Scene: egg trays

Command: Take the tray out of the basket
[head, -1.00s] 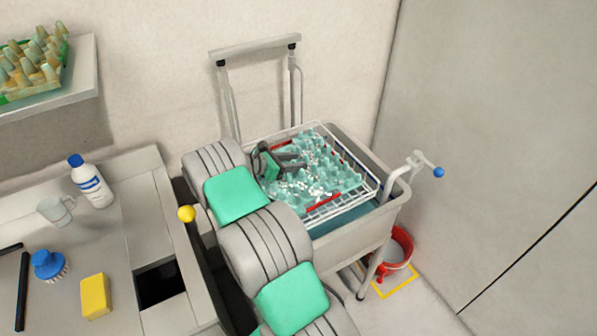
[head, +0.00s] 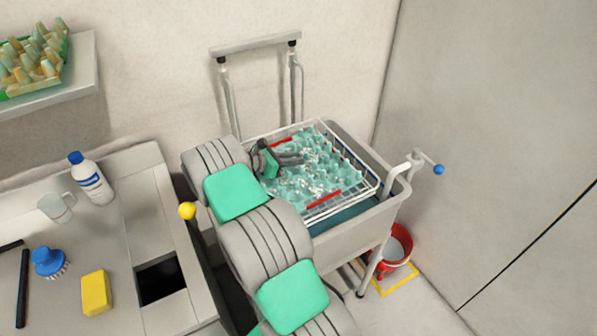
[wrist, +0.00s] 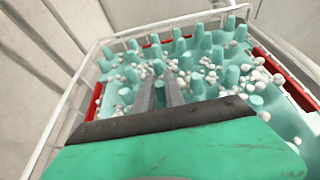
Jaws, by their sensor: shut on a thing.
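A teal egg tray (head: 315,168) with raised pegs and white foam bits on it sits in a white wire basket (head: 362,191). The tray also fills much of the wrist view (wrist: 283,122), with the basket's wire rim (wrist: 112,38) around it. My gripper (head: 298,158) reaches over the tray from the left. In the wrist view its two grey fingers (wrist: 160,95) are close together among the pegs, shut on part of the tray. The exact spot they pinch is hidden by foam and the gripper body.
The basket rests in a grey wheeled sink (head: 392,213) with a crank handle (head: 420,163) at right. A red bucket (head: 396,262) stands on the floor. A counter at left holds a bottle (head: 92,182), a mug (head: 55,208), a brush (head: 48,262) and a yellow sponge (head: 96,292).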

